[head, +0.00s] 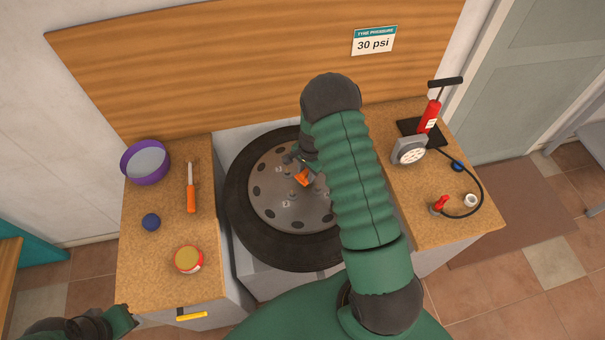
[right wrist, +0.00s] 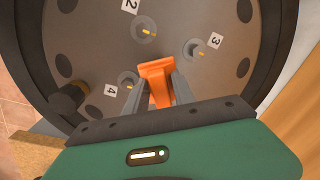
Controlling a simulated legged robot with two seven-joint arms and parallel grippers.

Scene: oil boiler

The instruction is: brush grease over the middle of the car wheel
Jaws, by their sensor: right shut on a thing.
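The car wheel (head: 258,238) lies flat between two worktops, with a black tyre and a grey metal disc. Its disc also shows in the right wrist view (right wrist: 195,85), with studs tagged 2, 3 and 4. My right gripper (head: 298,172) is over the disc, shut on an orange tool (right wrist: 157,80); it may be the brush, but no bristles can be made out. Whether the tool touches the disc I cannot tell. A red-labelled jar with a yellowish top (head: 188,259), perhaps the grease, stands on the left worktop. My left gripper (head: 121,318) is at the lower left, its fingers unclear.
The left worktop (head: 150,275) holds a purple bowl (head: 146,162), a blue ball (head: 151,222) and an orange-handled tool (head: 191,190). A wooden board with a 30 psi sign (head: 374,41) stands behind.

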